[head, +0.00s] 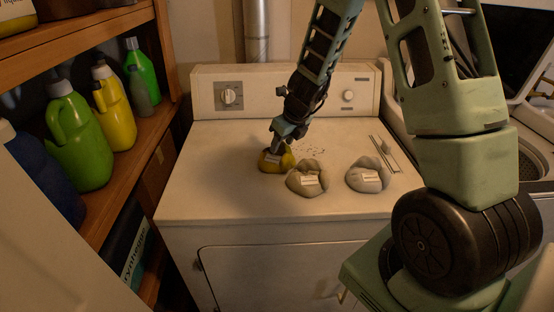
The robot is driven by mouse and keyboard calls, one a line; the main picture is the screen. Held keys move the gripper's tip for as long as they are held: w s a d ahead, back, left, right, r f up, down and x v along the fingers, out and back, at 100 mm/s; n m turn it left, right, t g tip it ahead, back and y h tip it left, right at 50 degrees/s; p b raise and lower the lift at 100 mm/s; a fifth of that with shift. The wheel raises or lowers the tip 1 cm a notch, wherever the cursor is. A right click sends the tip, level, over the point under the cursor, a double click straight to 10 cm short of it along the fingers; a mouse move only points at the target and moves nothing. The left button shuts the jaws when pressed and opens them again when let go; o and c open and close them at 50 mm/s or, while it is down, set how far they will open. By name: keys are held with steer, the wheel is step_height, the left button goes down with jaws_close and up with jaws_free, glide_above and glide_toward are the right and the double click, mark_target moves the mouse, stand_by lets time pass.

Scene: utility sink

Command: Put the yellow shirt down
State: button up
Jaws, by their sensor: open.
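The yellow shirt (275,161) is a small crumpled bundle with a pale label. It rests on top of the white dryer (220,195), left of two grey-white bundles. My gripper (278,147) is right at the top of the yellow shirt, pointing down from above. It is open. Whether its fingers touch the cloth is too small to tell, and the fingertips are partly lost against the shirt.
Two grey-white cloth bundles, one in the middle (308,179) and one to the right (367,175), sit on the dryer. Thin light strips (385,153) lie behind them. A wooden shelf (130,175) with several bottles stands left. The dryer top's front left is clear.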

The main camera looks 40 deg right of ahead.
jaws_close()
